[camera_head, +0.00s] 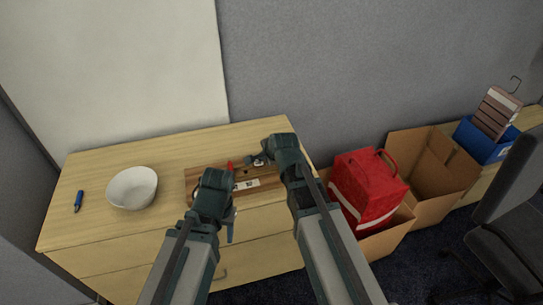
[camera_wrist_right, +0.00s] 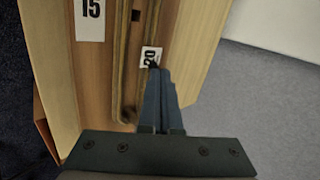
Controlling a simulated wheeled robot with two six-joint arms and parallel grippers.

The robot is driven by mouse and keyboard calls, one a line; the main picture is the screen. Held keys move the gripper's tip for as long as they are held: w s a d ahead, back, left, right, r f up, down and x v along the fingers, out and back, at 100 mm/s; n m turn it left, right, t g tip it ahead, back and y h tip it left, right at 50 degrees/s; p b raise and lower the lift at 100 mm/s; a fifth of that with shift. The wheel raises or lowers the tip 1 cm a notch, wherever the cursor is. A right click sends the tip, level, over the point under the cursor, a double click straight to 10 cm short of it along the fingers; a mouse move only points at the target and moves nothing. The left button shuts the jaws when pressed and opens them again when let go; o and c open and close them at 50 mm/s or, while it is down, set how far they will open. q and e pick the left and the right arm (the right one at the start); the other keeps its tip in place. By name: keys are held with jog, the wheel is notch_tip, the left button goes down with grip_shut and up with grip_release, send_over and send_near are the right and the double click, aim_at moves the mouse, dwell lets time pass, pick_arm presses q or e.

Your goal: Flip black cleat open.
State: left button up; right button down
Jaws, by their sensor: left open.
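A brown wooden board (camera_head: 197,179) with white number labels lies on the table, partly hidden behind my arms. It also shows in the right wrist view (camera_wrist_right: 50,62), with labels 15 and 20. My left gripper (camera_head: 229,230) is open and empty at the table's front edge, in front of the board. My right gripper (camera_head: 257,159) is over the board's right part. In the right wrist view its fingers (camera_wrist_right: 155,72) are together, with their tips at the label 20. I cannot make out the black cleat; a small dark spot at the fingertips is too unclear to name.
A red piece (camera_head: 230,165) stands up at the board. On the wooden table (camera_head: 90,232) are a white bowl (camera_head: 132,188) and a blue marker-like object (camera_head: 79,201) at the left. At the right are cardboard boxes (camera_head: 438,190), a red bag (camera_head: 366,184) and a chair (camera_head: 505,215).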

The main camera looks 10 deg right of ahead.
jog(key=shift+w+a, duration=0.75)
jog(key=shift+a, duration=0.15)
jog(key=shift+w+a, duration=0.55)
jog(key=shift+w, duration=0.1)
jog(key=shift+d, duration=0.1)
dwell(0.7)
